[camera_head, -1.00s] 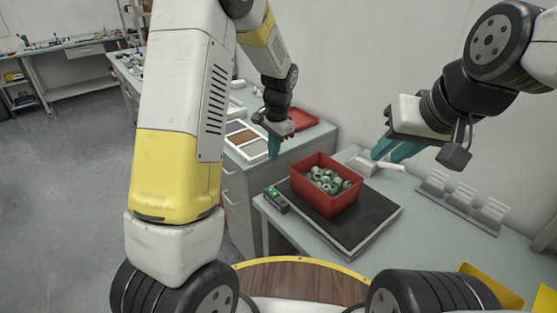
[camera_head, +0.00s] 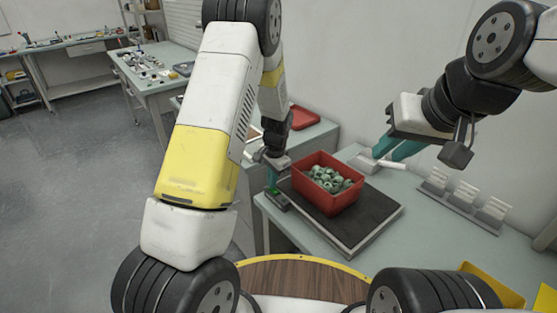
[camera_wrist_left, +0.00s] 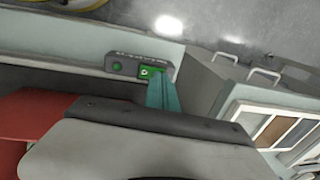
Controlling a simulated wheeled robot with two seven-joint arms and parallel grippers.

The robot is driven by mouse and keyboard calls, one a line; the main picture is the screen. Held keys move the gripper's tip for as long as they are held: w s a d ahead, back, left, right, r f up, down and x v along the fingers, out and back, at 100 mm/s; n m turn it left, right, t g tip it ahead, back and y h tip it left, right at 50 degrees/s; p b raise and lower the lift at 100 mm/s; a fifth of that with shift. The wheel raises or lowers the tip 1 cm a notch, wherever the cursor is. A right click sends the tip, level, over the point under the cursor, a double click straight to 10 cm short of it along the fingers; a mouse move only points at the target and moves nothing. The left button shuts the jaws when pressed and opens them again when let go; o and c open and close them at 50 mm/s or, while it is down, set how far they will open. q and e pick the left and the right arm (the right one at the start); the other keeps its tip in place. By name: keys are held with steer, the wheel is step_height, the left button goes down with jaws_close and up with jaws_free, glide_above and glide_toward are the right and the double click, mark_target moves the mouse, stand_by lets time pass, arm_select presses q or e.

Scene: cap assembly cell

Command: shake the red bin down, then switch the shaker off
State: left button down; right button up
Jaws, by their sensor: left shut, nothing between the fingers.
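The red bin (camera_head: 318,192) stands upright on the dark top of the shaker (camera_head: 372,222), filled with grey-green caps (camera_head: 332,179). Part of the bin shows in the left wrist view (camera_wrist_left: 35,112). A small switch box (camera_head: 280,204) with a green light sits at the shaker's left corner. In the left wrist view the switch box (camera_wrist_left: 117,65) shows a round green button and a bright green switch. My left gripper (camera_head: 271,190) is shut and empty, its tips at the green switch; I cannot tell if they touch. My right gripper (camera_head: 381,158) hangs behind the bin, apart from it; its opening is unclear.
A pale tool with a handle (camera_head: 365,162) lies on the table behind the bin. A grey rack with white pieces (camera_head: 463,199) stands at the right. A red tray (camera_head: 303,116) lies on the bench behind. Yellow bins (camera_head: 480,283) are at the front right.

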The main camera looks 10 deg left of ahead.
arm_select(q)
steer(key=shift+f, duration=0.3)
steer(key=shift+w+a+f, duration=0.1)
steer(key=shift+f, duration=0.1)
stand_by(0.3)
steer(key=shift+s+d+r, duration=0.15)
steer(key=shift+s+d, duration=0.45)
steer(key=shift+r, duration=0.15)
